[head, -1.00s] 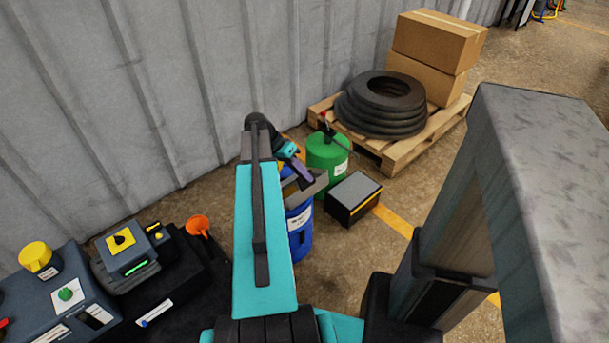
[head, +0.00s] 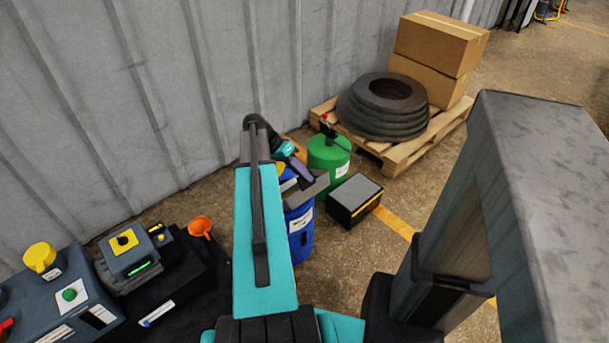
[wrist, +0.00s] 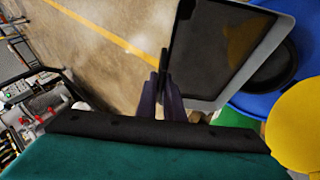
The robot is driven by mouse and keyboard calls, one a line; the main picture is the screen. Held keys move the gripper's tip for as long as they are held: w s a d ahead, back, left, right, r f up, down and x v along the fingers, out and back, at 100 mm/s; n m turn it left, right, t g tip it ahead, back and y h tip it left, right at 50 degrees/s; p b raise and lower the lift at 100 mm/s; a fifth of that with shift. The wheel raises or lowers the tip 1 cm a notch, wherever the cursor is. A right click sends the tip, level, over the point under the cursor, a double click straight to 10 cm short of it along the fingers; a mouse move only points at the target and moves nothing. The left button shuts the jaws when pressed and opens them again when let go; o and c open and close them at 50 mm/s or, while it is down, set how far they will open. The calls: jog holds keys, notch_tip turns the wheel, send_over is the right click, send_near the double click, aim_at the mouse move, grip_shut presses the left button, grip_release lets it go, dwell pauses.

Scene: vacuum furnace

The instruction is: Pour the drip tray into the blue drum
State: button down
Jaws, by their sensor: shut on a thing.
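The drip tray (wrist: 215,55) is a shallow grey pan with a dark inside and a brownish patch in it. My gripper (wrist: 168,90) is shut on its near edge, with purple fingers. In the head view the tray (head: 309,191) is at the top of the blue drum (head: 301,240), and my gripper (head: 299,166) is behind it. In the wrist view the blue drum (wrist: 305,42) lies partly under the tray's right side, and its dark round opening (wrist: 272,72) shows beside the tray. I cannot tell whether anything is flowing.
A yellow disc (wrist: 295,125) is close to the drum. A green can (head: 328,153) stands behind it, and a dark box (head: 354,200) sits to the right. A pallet (head: 425,142) with tyres and cartons is farther back. The corrugated wall (head: 165,90) is behind my arm.

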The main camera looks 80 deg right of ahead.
jog(key=shift+w+d+r+n+g+y+p, duration=0.15)
jog(key=shift+w+d+r+g+y+p, duration=0.2)
jog(key=shift+w+r+g+p, duration=0.35)
jog(key=shift+w+d+r+n+g+y+p, duration=0.15)
jog(key=shift+w+d+r+g+y+p, duration=0.25)
jog(key=shift+p, duration=0.6)
dwell(0.9)
jog(key=shift+w+d+r+n+g+y+p, duration=0.2)
jog(key=shift+w+d+g+p, duration=0.25)
jog(key=shift+w+p, duration=0.3)
jog(key=shift+w+d+r+n+g+y+p, duration=0.1)
jog(key=shift+w+d+r+g+p, duration=0.25)
jog(key=shift+w+g+p, duration=0.4)
dwell(1.6)
jog(key=shift+s+r, duration=0.1)
jog(key=shift+s, duration=0.05)
dwell(0.5)
